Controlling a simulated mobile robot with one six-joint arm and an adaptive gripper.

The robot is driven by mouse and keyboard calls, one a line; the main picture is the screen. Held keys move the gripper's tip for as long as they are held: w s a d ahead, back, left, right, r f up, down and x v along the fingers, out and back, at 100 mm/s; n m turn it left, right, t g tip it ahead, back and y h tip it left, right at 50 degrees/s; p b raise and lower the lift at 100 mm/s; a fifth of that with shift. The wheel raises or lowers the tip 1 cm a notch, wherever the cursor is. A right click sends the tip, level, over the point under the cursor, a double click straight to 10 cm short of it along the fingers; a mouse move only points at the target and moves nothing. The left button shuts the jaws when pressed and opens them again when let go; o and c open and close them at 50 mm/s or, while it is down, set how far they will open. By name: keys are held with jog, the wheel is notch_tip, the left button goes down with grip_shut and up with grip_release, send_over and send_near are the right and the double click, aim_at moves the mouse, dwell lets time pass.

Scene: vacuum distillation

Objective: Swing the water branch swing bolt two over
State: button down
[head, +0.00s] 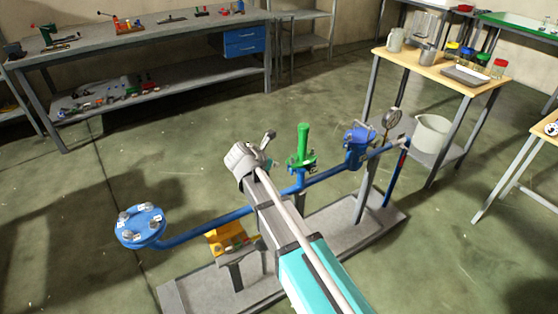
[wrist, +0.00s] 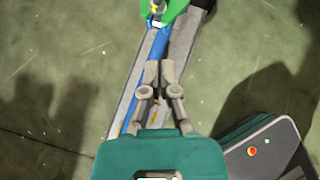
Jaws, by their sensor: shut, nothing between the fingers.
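A blue water pipe (head: 205,229) runs across the stand. At its left end is a round blue flange (head: 140,226) with several grey bolts on top. A blue housing (head: 358,143) sits further right on the line. I cannot tell which bolt is swing bolt two. My gripper (head: 268,137) is shut and empty, above the pipe between the flange and the green valve (head: 303,148). In the wrist view my gripper's fingertips (wrist: 160,68) meet above the blue pipe (wrist: 157,47), with the green valve (wrist: 171,9) ahead. My gripper and arm hide part of the pipe.
A wooden-topped table (head: 408,62) with vessels and jars is at back right. The floor left of the flange is clear.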

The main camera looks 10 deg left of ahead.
jog(key=shift+p+v, duration=1.05)
jog(key=shift+v, duration=0.85)
jog(key=shift+w+d+r, duration=0.1)
jog(key=shift+d+r, duration=0.05)
jog(key=s+d+m+g+p, duration=0.2)
jog(key=d+m+g+p, duration=0.1)
jog(key=d+m, duration=0.6)
jog(key=s+d+m+g+p, duration=0.25)
jog(key=d+m, duration=0.35)
jog(key=d, duration=0.5)
jog(key=s+d+r+m+g+y+p, duration=0.3)
jog(key=s+d+m, duration=0.7)
jog(key=m, duration=0.5)
jog(key=shift+s+d+r+m+y+p, duration=0.25)
jog(key=shift+d+r+m+y+p, duration=0.25)
jog(key=shift+d+y+p, duration=0.55)
jog(key=shift+s+d, duration=0.1)
jog(key=shift+d, duration=0.05)
